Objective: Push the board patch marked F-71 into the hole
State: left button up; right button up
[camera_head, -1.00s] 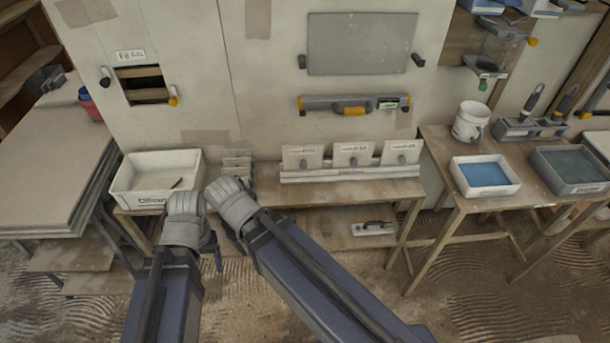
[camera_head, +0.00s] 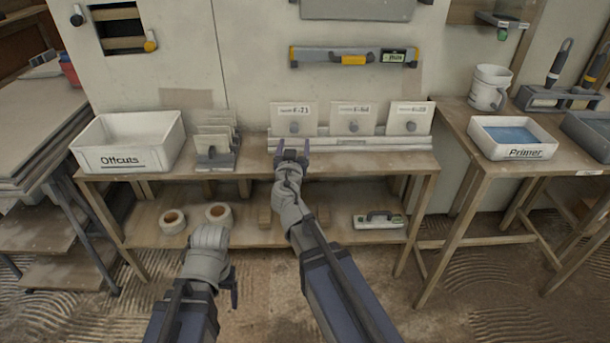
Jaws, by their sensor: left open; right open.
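Three pale square board patches, each with a grey knob, stand side by side in a white rack (camera_head: 352,146) on the bench. They are the left patch (camera_head: 307,112), middle patch (camera_head: 368,120) and right patch (camera_head: 424,120). Their labels are too small to read surely; I cannot tell which is F-71. The hole (camera_head: 122,30) is a dark rectangular opening in the wall at upper left, with slats inside. My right gripper (camera_head: 292,156) is open and empty in front of the rack, just below the left patch. My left gripper (camera_head: 232,286) is open, low before the bench.
A white Offcuts bin (camera_head: 128,158) and a holder of thin sheets (camera_head: 216,158) stand left of the rack. A level (camera_head: 353,56) hangs above. A Primer tray (camera_head: 512,152) is on the right table.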

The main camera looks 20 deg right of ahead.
aim_at(294, 130)
pick_arm(q)
jog(key=f, duration=0.1)
jog(key=f+b, duration=0.1)
jog(key=d+f+b, duration=0.1)
jog(key=shift+s+f, duration=0.2)
jog(key=shift+s, duration=0.1)
pick_arm(e)
jog(key=shift+w+d+f+n+t+y, duration=0.1)
jog(key=shift+w+f+n+t+y, duration=0.1)
jog(key=shift+f+t+y, duration=0.25)
jog(key=shift+w+d+f+n+t+y, duration=0.1)
jog(key=shift+f+n+t+y, duration=0.15)
jog(key=shift+f, duration=0.25)
jog(key=shift+w, duration=0.15)
pick_arm(q)
jog(key=shift+a, duration=0.1)
pick_arm(e)
jog(key=shift+x, duration=5.15)
jog(key=shift+c, duration=0.2)
grip_shut()
pick_arm(q)
jog(key=shift+r, duration=0.1)
